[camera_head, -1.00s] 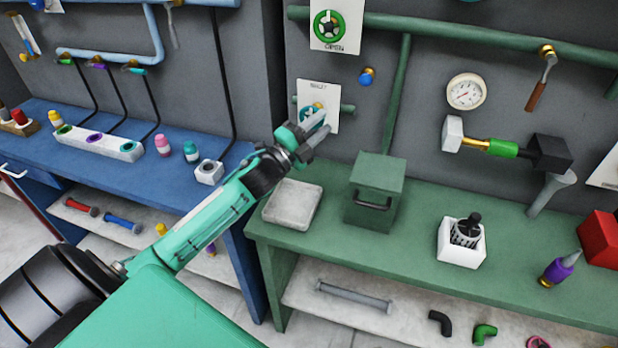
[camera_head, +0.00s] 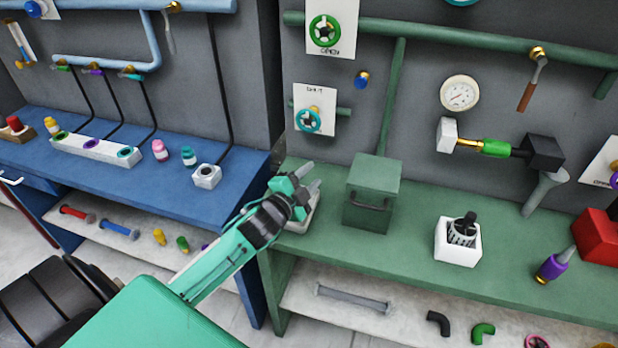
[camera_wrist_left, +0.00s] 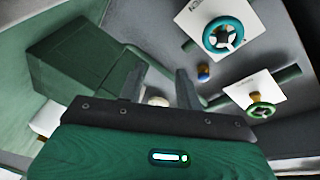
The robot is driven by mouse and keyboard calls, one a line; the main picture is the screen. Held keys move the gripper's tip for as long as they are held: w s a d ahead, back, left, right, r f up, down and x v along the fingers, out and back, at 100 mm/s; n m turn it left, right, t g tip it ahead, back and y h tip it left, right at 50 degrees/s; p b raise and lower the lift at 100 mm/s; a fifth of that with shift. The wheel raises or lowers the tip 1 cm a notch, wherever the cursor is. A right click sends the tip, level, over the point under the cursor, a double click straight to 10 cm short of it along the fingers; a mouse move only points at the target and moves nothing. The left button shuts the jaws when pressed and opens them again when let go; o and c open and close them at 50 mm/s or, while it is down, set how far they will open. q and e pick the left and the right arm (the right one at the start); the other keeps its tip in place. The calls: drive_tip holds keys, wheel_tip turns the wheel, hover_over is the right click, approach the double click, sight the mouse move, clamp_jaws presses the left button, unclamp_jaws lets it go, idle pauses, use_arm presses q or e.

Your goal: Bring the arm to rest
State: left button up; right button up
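My left gripper (camera_head: 309,177) hangs over the left end of the green bench (camera_head: 420,215), in front of a pale tray (camera_head: 300,225) that it mostly hides. It also shows in the left wrist view (camera_wrist_left: 160,82), its two fingers apart and nothing between them. It is below the teal wheel (camera_head: 308,121) on the "SHUT" card and clear of it. My right gripper is in neither view.
A green box with a handle (camera_head: 372,195) stands just right of my left gripper. The blue bench (camera_head: 110,185) lies to the left. A green wheel (camera_head: 325,31) is higher on the wall.

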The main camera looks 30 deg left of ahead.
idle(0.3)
